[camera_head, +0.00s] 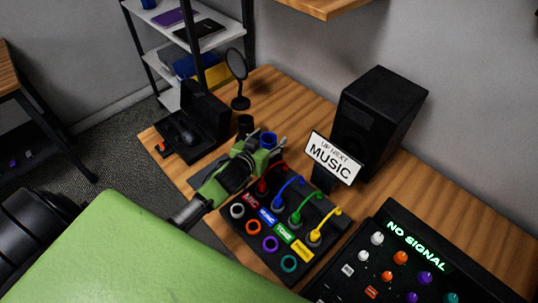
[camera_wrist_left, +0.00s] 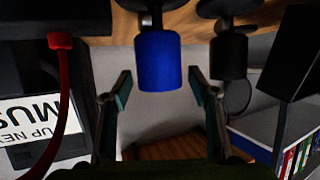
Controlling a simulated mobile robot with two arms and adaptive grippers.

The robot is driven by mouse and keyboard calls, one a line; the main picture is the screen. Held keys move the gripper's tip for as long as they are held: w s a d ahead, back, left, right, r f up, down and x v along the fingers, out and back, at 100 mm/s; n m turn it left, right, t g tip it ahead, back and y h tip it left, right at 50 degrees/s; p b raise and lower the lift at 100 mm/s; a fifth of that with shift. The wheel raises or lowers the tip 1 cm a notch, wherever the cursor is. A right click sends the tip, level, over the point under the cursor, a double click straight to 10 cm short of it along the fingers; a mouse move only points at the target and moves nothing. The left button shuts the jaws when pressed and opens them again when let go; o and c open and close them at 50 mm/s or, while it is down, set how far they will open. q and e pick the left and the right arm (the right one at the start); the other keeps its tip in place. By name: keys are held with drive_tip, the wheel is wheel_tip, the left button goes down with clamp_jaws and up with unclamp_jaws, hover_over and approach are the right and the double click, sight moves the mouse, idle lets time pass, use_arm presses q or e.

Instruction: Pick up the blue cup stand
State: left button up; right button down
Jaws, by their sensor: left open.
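The blue cup stand (camera_head: 268,139) is a small blue cylinder on the wooden desk, beyond the panel of coloured cables. In the left wrist view the blue cup stand (camera_wrist_left: 158,62) appears upside down, between and just ahead of the two fingers. My left gripper (camera_head: 263,147) reaches in low over the desk with its fingers around the near side of the cup stand. In the left wrist view the gripper (camera_wrist_left: 160,80) is open, with gaps on both sides of the blue cylinder. My right gripper is not in view.
A black cup (camera_head: 245,123) stands close beside the blue one. A cable panel (camera_head: 236,233), a "MUSIC" sign (camera_head: 332,158) and a black speaker (camera_head: 377,115) are to the right. An open black case (camera_head: 205,115) and a round mirror-like stand (camera_head: 237,66) are further left.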

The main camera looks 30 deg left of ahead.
use_arm(q)
drive_tip(key=shift+w+f, duration=0.1)
drive_tip(key=shift+w, duration=0.05)
clamp_jaws()
drive_tip(key=shift+r, duration=0.2)
